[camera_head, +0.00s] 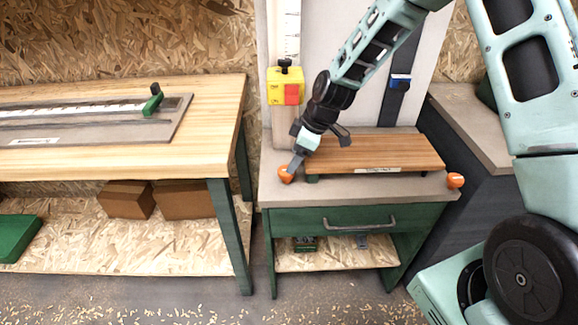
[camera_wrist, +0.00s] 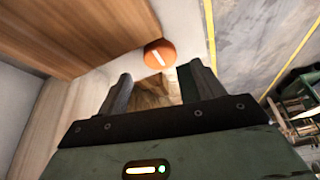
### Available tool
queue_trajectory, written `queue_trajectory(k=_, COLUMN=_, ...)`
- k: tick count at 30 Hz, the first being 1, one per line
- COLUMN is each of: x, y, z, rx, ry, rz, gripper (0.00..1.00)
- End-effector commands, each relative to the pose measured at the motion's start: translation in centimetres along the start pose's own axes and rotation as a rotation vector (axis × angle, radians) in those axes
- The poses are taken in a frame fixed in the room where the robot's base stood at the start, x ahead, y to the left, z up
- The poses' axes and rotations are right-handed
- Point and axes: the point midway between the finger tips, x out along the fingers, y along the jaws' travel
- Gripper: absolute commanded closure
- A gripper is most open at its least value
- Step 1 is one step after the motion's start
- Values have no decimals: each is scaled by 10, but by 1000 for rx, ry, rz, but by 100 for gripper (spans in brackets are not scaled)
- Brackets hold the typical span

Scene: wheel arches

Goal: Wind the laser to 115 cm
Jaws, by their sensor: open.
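An orange knob (camera_head: 286,174) sits at the front left corner of the grey bench top (camera_head: 400,187). My gripper (camera_head: 293,166) reaches down to it from above. In the wrist view, the knob (camera_wrist: 159,54) has a white line and lies just beyond and between the open fingertips (camera_wrist: 160,72); contact cannot be told. A pale vertical scale (camera_head: 290,30) stands behind the bench; its numbers are unreadable. A yellow box (camera_head: 285,86) with a red part is on it. A blue-and-black piece (camera_head: 400,81) sits on a dark upright strip (camera_head: 394,105). I cannot tell which one is the laser.
A second orange knob (camera_head: 455,180) is at the bench's right corner. A wooden board (camera_head: 385,150) lies on the bench, close to my gripper. A green drawer (camera_head: 345,218) is below. A wooden table (camera_head: 200,155) with a ruler stands left, across a narrow gap.

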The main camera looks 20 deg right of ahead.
Motion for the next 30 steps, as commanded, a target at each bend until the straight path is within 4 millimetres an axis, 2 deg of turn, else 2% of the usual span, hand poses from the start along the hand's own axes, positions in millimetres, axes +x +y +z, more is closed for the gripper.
queue_trajectory(k=3, x=22, y=-1, z=0, rx=1, ry=-1, rz=-3, gripper=32)
queue_trajectory(k=9, x=43, y=0, z=0, rx=0, ry=0, rz=-1, gripper=32)
queue_trajectory(k=20, x=49, y=0, z=0, rx=1, ry=0, rz=0, gripper=32)
queue_trajectory(k=21, x=49, y=0, z=0, rx=1, ry=0, rz=0, gripper=35)
queue_trajectory(k=24, x=49, y=0, z=0, rx=1, ry=0, rz=0, gripper=63)
queue_trajectory(k=26, x=49, y=0, z=0, rx=1, ry=0, rz=0, gripper=77)
queue_trajectory(k=30, x=49, y=0, z=0, rx=2, ry=0, rz=0, gripper=77)
